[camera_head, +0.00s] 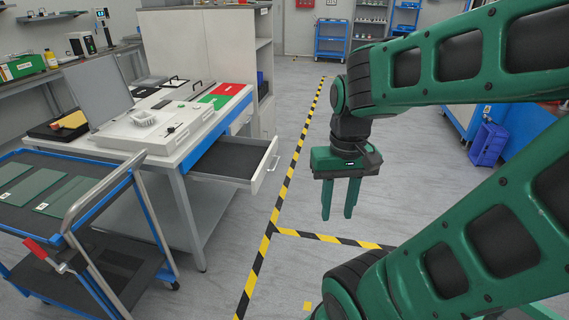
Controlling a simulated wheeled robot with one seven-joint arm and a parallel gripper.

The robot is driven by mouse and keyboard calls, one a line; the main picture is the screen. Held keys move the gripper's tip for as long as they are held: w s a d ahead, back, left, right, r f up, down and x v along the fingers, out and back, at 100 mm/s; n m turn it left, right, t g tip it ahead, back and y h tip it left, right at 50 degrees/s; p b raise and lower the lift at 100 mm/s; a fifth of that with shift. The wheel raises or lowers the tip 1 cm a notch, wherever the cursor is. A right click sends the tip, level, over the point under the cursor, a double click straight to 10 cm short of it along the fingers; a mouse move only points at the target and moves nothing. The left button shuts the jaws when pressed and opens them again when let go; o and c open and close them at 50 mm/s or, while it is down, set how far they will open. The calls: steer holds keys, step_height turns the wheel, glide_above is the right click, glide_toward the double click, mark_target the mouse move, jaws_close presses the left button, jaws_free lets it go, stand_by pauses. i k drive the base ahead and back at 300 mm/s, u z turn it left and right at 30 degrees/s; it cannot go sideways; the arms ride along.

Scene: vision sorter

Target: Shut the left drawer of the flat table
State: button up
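The flat table (160,162) stands at the left with a white machine on its top and a blue front edge. Its drawer (235,160) nearer to me is pulled out, with a dark inside and a white front panel (265,166) with a handle. A second front (240,121) further along the table edge looks closed. My gripper (339,215) hangs to the right of the open drawer, fingers pointing down, apart from it. Its two green fingers are spaced with a small gap and nothing between them.
A cart (95,215) with a metal handle and green plates stands at the front left, close to the table. Yellow-black floor tape (290,180) runs beside the drawer. The floor between the drawer and my gripper is clear. A blue crate (488,145) lies at the right.

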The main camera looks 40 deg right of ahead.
mark_target(243, 162)
steer(key=z, duration=0.75)
steer(key=i, duration=1.05)
steer(key=u, duration=2.3)
steer(key=k, duration=0.85)
steer(key=z, duration=0.35)
